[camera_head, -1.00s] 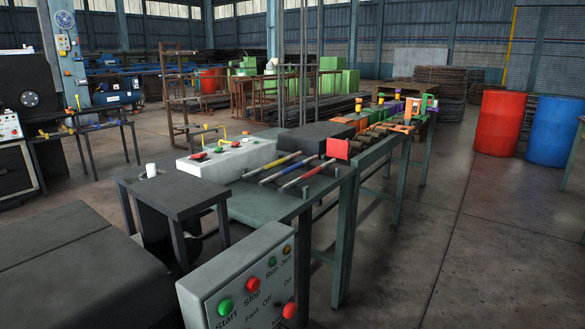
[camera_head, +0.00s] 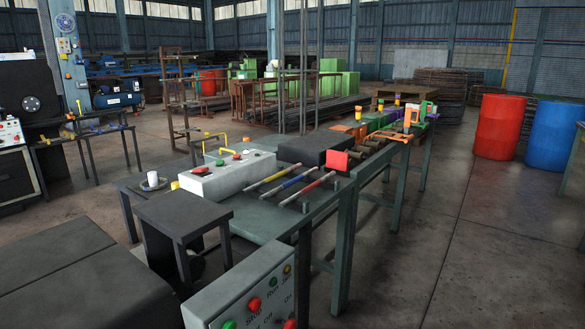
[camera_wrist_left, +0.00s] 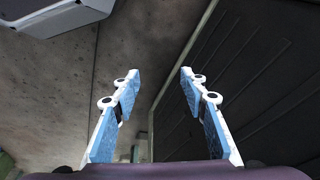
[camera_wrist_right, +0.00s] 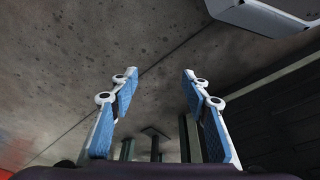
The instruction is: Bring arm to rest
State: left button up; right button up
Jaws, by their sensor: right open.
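My left gripper (camera_wrist_left: 156,76) is open and empty in the left wrist view, with its two blue-padded fingers apart over bare floor and a dark ribbed panel. My right gripper (camera_wrist_right: 158,76) is open and empty in the right wrist view, its fingers spread over concrete floor. Neither gripper nor arm shows in the head view. A long green-grey bench (camera_head: 262,224) carries a white control box (camera_head: 228,176) with red and green buttons, several coloured-handled rods (camera_head: 290,182) and a dark block (camera_head: 309,148). No capstan drum can be clearly made out.
A grey Start/Stop panel (camera_head: 243,295) stands close in front. A dark small table (camera_head: 183,214) and dark flat surfaces (camera_head: 70,270) lie at left. A red barrel (camera_head: 499,127) and a blue barrel (camera_head: 554,132) stand at right. The floor (camera_head: 470,240) at right is clear.

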pick_arm(q)
jog(key=s+a+f+g+p, duration=0.1)
jog(key=s+f+p, duration=0.4)
jog(key=s, duration=0.5)
jog(key=s+a+f+p, duration=0.2)
jog(key=s+f+p, duration=0.4)
jog(key=s+p, duration=0.4)
jog(key=shift+a+g, duration=0.15)
jog(key=shift+g, duration=0.25)
pick_arm(e)
jog(key=s+d+f+g, duration=0.1)
jog(key=s+f, duration=0.4)
jog(key=s, duration=0.5)
jog(key=s+d+f, duration=0.2)
jog(key=s+f, duration=0.4)
jog(key=s, duration=0.4)
jog(key=shift+d+g, duration=0.15)
jog(key=shift+g, duration=0.25)
pick_arm(q)
jog(key=shift+s+f, duration=0.15)
jog(key=shift+c, duration=0.3)
pick_arm(e)
jog(key=shift+s+f, duration=0.15)
jog(key=shift+c, duration=0.2)
